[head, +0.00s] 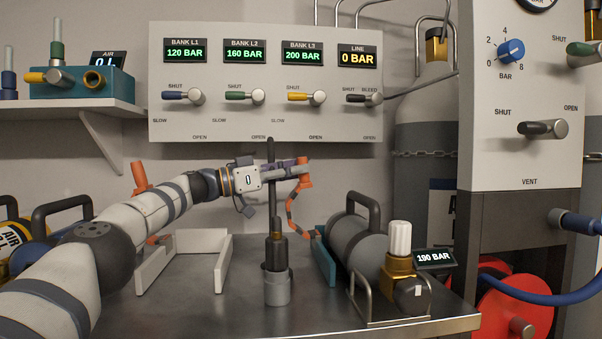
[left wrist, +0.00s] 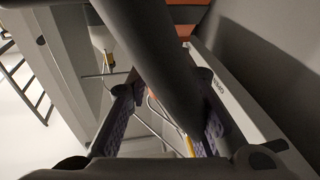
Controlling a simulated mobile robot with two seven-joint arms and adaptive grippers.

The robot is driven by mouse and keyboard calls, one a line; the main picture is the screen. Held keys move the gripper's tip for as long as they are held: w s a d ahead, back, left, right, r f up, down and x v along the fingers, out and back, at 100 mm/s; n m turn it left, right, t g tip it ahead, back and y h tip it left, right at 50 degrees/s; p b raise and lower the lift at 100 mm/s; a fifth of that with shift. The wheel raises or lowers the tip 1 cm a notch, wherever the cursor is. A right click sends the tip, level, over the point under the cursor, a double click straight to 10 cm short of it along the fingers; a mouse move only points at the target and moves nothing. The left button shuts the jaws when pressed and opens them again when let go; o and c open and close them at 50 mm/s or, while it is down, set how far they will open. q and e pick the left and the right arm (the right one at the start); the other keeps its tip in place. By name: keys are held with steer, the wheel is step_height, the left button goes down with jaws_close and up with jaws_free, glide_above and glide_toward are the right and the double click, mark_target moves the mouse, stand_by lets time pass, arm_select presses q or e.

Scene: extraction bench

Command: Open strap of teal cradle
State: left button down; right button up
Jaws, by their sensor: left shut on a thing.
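The teal cradle (head: 325,263) sits on the bench with a grey cylinder (head: 357,243) in it. Its banded orange and dark strap (head: 294,222) hangs in a curve on the cradle's left side, clear of the cylinder's top. The strap's orange tab (head: 306,180) is raised above the bench. My left gripper (head: 298,170) is shut on this tab, reaching in from the left. In the left wrist view the two purple-padded fingers (left wrist: 166,118) show, but a dark rod hides much of what lies between them. My right gripper is not in view.
The dark upright rod (head: 271,205) stands in a grey socket (head: 277,290), just in front of my left gripper. A white empty cradle (head: 154,267) with a raised orange tab (head: 139,178) is to the left. A valve panel (head: 264,120) stands behind.

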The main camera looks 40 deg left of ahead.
arm_select(q)
steer(key=shift+a, duration=0.15)
steer(key=c, duration=1.4)
jaws_free()
steer(key=shift+s, duration=0.1)
